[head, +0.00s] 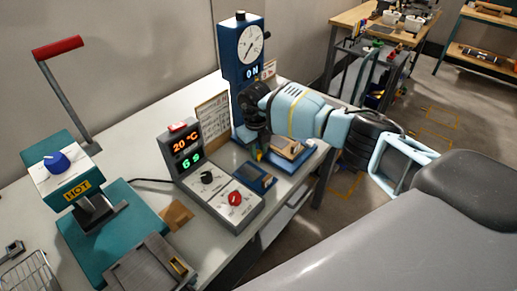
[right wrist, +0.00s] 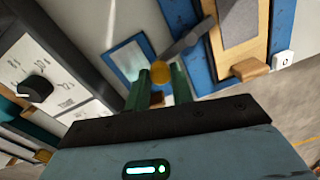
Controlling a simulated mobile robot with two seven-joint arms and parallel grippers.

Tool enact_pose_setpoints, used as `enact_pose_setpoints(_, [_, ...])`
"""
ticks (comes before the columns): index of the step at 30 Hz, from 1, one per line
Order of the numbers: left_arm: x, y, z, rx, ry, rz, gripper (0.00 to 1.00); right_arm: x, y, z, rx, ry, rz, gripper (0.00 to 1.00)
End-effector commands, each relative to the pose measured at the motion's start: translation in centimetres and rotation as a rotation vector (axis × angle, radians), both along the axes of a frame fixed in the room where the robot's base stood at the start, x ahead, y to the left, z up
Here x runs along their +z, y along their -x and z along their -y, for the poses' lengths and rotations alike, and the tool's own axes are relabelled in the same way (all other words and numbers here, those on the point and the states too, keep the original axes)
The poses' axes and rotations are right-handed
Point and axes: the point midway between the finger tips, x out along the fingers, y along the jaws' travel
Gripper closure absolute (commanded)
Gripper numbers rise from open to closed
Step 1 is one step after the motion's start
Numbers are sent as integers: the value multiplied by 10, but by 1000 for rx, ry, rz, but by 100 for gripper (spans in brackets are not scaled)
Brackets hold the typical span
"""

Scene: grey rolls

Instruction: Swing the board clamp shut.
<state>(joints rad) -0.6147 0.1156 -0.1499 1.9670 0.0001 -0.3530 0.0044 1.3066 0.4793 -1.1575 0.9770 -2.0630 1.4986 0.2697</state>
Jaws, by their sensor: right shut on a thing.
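The board clamp shows in the right wrist view as a grey bar (right wrist: 188,40) with an amber knob (right wrist: 157,66) at its near end. The bar reaches toward a blue fixture (right wrist: 208,42) that carries a wood-edged grey board (right wrist: 240,20). In the head view the board (head: 286,147) lies low in front of the gauge stand. My right gripper (head: 258,153) points down just left of the board; its green fingers (right wrist: 160,78) are shut on the knob. The fingers partly hide the knob. My left gripper is out of view.
The blue gauge stand (head: 240,62) reads "ON" behind my right gripper. A temperature controller (head: 214,182) and a small blue tray (head: 255,179) stand close by on its left. A teal hot press (head: 88,205) is farther left. The bench edge is near on the right.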

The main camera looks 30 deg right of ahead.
Motion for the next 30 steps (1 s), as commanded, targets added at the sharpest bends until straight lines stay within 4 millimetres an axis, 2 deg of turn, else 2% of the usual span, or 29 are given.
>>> enact_pose_setpoints(6, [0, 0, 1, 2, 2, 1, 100, 1, -1, 0, -1, 0, 3, 100])
enact_pose_setpoints(7, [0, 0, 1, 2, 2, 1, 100, 1, -1, 0, -1, 0, 3, 74])
enact_pose_setpoints(12, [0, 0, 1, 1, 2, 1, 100, 1, 0, 0, 0, 0, 2, 55])
enact_pose_setpoints(22, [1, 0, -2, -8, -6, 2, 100, 5, -1, 0, 1, 0, 3, 55])
enact_pose_setpoints(30, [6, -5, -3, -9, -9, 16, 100, 45, -1, -2, 0, 0, 7, 55])
